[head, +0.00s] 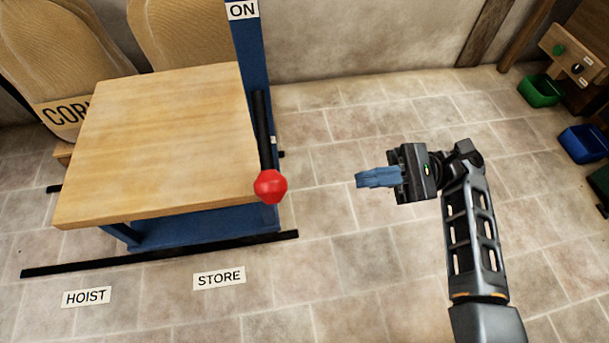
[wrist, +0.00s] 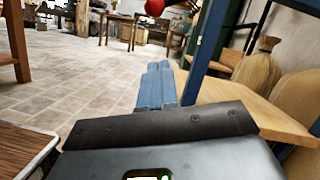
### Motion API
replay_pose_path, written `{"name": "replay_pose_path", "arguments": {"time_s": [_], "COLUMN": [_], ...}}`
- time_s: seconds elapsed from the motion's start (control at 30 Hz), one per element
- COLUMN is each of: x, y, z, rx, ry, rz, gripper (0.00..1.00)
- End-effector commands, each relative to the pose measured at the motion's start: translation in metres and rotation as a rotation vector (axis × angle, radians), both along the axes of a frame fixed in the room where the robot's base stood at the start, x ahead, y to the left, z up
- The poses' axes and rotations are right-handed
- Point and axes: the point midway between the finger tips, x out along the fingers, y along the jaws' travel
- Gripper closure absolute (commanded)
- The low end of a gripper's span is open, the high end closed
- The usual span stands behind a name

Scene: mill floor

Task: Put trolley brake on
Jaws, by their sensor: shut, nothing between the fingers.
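The trolley has a wooden top (head: 160,140) on a blue frame and stands at the left in the head view. A blue post (head: 252,60) with an ON label (head: 242,10) rises at its right side. A black brake lever (head: 262,130) at the post slopes down to a red knob (head: 270,187). My gripper (head: 360,178) is shut and empty, to the right of the knob and clear of it. In the wrist view, the blue fingers (wrist: 155,85) are together, and the red knob (wrist: 155,7) is cut by the top edge.
Black floor rails (head: 160,255) run beneath the trolley, with HOIST (head: 86,297) and STORE (head: 219,279) labels in front. Sacks (head: 60,65) stand behind it. Green (head: 540,90) and blue (head: 585,143) bins are at far right. Bare tiled floor lies between.

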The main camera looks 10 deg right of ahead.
Motion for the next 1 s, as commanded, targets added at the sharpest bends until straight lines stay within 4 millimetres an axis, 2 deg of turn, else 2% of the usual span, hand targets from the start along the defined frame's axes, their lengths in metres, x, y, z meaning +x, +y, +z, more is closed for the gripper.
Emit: {"name": "replay_pose_path", "arguments": {"time_s": [0.87,1.0], "x": [-0.003,-0.005], "y": [0.026,0.043], "z": [0.010,0.018], "rx": [0.000,-0.001], "ry": [0.001,0.003], "rz": [0.003,0.004], "gripper": [1.00,1.00]}}
